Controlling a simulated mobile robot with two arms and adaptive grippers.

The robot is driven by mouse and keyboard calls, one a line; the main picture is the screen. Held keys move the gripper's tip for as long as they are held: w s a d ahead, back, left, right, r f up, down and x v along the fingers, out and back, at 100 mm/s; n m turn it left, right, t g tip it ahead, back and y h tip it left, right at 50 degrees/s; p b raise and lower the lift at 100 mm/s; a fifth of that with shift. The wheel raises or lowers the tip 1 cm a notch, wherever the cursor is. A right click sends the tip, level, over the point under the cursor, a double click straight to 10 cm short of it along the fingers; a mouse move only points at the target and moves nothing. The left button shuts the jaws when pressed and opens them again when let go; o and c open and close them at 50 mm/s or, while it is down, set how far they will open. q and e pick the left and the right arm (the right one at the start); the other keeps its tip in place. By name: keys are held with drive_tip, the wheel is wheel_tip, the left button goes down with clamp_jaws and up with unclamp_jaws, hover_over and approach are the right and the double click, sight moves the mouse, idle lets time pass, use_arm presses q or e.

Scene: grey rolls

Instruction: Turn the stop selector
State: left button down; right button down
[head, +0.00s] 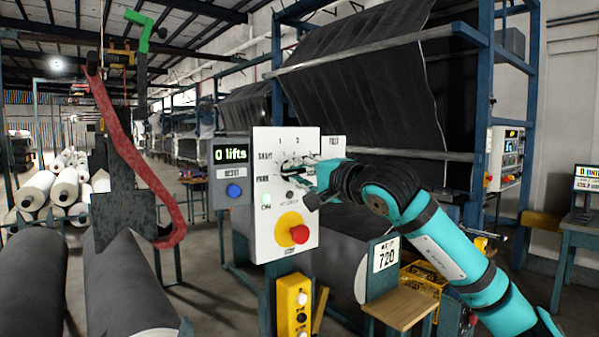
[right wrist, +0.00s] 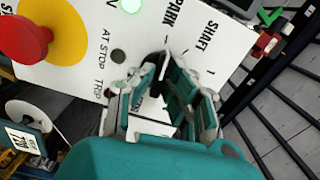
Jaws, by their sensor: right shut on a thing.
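The white control panel (head: 262,235) carries lettering such as SHAFT, PARK and AT STOP, a green lamp and a red mushroom button (head: 299,234) on a yellow disc. My right gripper (head: 300,172) is at the panel's upper middle, shut on the stop selector. In the right wrist view the gripper (right wrist: 165,100) is against the panel face (right wrist: 75,75) between the SHAFT and AT STOP lettering. A dark bit of the stop selector (right wrist: 158,63) shows between its fingers; the rest is hidden, so its pointing direction cannot be told. My left gripper is not in view.
A grey box reading 0 lifts (head: 231,154) with a blue button (head: 234,190) adjoins the panel on the left. A yellow button box (head: 293,305) hangs below. Grey rolls (head: 125,290) lie at left.

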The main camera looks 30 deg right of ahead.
drive_tip(key=shift+f+n, duration=0.15)
drive_tip(key=shift+n, duration=0.55)
drive_tip(key=c, duration=1.4)
unclamp_jaws()
drive_tip(key=shift+o, duration=0.2)
drive_tip(key=s, duration=1.2)
drive_tip(key=shift+d, duration=0.4)
